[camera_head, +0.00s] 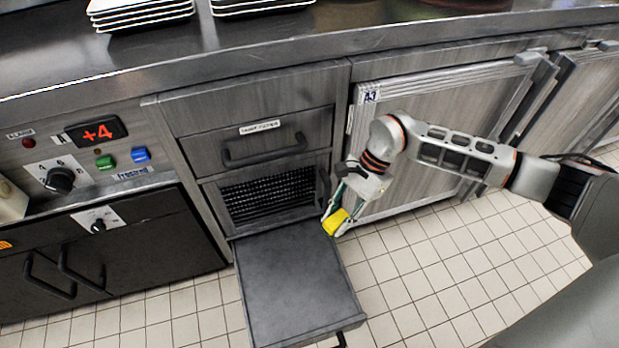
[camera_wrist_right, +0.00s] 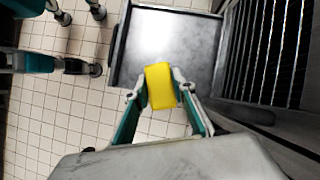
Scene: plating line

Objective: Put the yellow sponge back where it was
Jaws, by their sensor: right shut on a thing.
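The yellow sponge (camera_head: 335,221) is held between the fingertips of my right gripper (camera_head: 338,219). In the right wrist view the sponge (camera_wrist_right: 160,85) sits between the two fingers, with the gripper (camera_wrist_right: 161,92) shut on it. The sponge is in the air at the right side of an open drawer (camera_head: 290,275), which is pulled out low from the counter front. The drawer also shows in the right wrist view (camera_wrist_right: 185,28), behind the sponge, and its visible surface looks empty. My left gripper is in neither view.
A dark mesh grille (camera_head: 268,196) lies above the open drawer, under a closed drawer (camera_head: 262,143) with a handle. A cabinet door (camera_head: 440,100) is behind my right arm. Stacked white plates (camera_head: 140,12) stand on the steel counter (camera_head: 220,38). The tiled floor (camera_head: 440,275) at right is clear.

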